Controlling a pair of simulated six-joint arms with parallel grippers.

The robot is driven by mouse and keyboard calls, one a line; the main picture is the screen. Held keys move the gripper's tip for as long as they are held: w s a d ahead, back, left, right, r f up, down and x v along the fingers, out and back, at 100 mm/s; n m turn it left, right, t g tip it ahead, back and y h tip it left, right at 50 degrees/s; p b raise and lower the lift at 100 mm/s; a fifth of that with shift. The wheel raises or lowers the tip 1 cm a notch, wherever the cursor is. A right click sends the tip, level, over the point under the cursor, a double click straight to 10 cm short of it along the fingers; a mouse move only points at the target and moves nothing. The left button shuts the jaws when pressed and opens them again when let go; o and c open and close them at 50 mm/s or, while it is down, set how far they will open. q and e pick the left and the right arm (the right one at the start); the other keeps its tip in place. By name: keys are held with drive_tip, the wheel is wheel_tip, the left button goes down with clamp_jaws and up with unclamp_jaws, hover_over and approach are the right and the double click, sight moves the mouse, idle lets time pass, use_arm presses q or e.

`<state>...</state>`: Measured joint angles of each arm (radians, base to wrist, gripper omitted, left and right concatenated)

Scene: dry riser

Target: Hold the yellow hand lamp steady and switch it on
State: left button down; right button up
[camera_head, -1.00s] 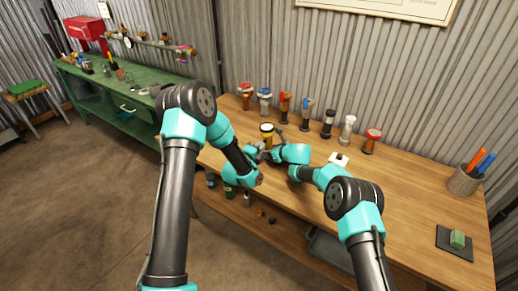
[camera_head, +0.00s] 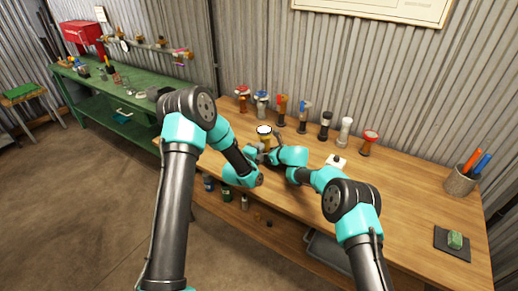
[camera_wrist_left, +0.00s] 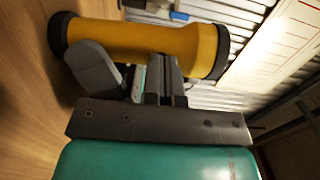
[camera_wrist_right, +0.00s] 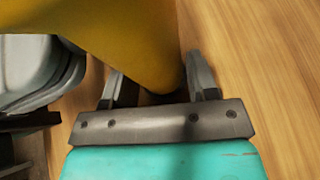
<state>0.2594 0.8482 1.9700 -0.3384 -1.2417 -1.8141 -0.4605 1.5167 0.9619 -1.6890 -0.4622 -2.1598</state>
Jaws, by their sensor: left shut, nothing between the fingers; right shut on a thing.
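The yellow hand lamp (camera_head: 265,141) stands upright near the left end of the wooden bench, its round top pale and bright in the head view. In the left wrist view the yellow body (camera_wrist_left: 140,40) lies across the picture with black ends. My right gripper (camera_wrist_right: 160,85) is shut on the yellow body (camera_wrist_right: 120,35), a finger on either side. My left gripper (camera_wrist_left: 163,68) is shut and empty, its fingertips close against the lamp's side. I cannot tell whether they touch it. The switch is hidden.
A pen pot (camera_head: 460,180) and a green block on a dark mat (camera_head: 455,240) are at right. The bench's middle right is clear.

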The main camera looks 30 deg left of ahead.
use_arm(q)
drive_tip(key=s, duration=0.6)
drive_tip(key=shift+a, duration=0.2)
use_arm(e)
drive_tip(key=o, duration=0.8)
drive_tip(key=v, duration=1.2)
idle(0.6)
